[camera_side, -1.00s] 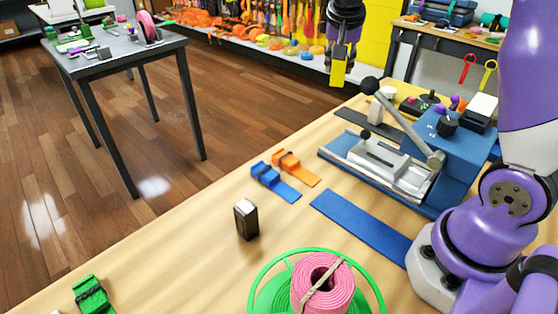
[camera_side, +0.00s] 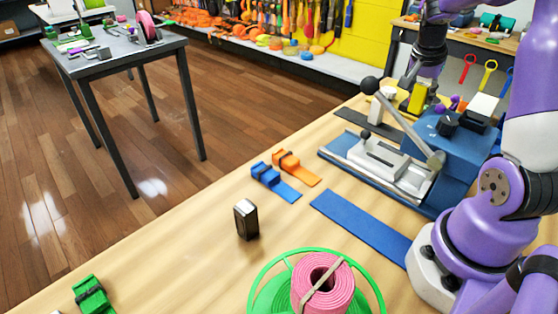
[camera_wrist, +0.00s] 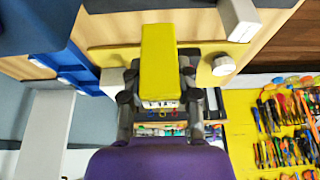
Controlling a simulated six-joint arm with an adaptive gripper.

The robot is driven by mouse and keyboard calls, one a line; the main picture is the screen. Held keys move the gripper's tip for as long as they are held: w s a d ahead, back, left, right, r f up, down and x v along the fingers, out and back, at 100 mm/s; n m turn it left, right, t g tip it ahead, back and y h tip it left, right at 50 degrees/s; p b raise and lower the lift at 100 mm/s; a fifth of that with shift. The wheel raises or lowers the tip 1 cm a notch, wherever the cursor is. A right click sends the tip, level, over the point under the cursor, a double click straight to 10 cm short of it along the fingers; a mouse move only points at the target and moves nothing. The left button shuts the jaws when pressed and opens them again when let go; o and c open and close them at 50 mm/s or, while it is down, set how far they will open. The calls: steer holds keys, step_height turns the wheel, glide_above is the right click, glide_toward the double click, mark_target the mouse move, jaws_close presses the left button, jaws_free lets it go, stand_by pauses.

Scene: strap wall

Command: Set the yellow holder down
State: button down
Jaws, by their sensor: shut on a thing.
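The yellow holder (camera_side: 418,98) is in my gripper (camera_side: 420,82), above the table area behind the blue press in the side view. In the wrist view the yellow holder (camera_wrist: 160,62) fills the space ahead of my gripper (camera_wrist: 160,95), with a dark finger on each side of it. My gripper is shut on the holder. The holder looks roughly upright in the side view. I cannot tell whether its lower end touches anything, as the press and its parts crowd that spot.
The blue press (camera_side: 440,150) with its long lever stands close to the holder. A blue strap (camera_side: 360,226), a dark metal block (camera_side: 246,219), blue and orange clips, and a green reel with pink strap (camera_side: 322,284) lie on the wooden table. The table's left middle is clear.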

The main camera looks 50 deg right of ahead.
mark_target(418, 87)
step_height(418, 87, down, 8)
steer(key=shift+f, duration=0.2)
steer(key=shift+f, duration=0.15)
steer(key=c, duration=0.6)
jaws_free()
steer(key=v, duration=1.2)
steer(key=shift+r, duration=0.25)
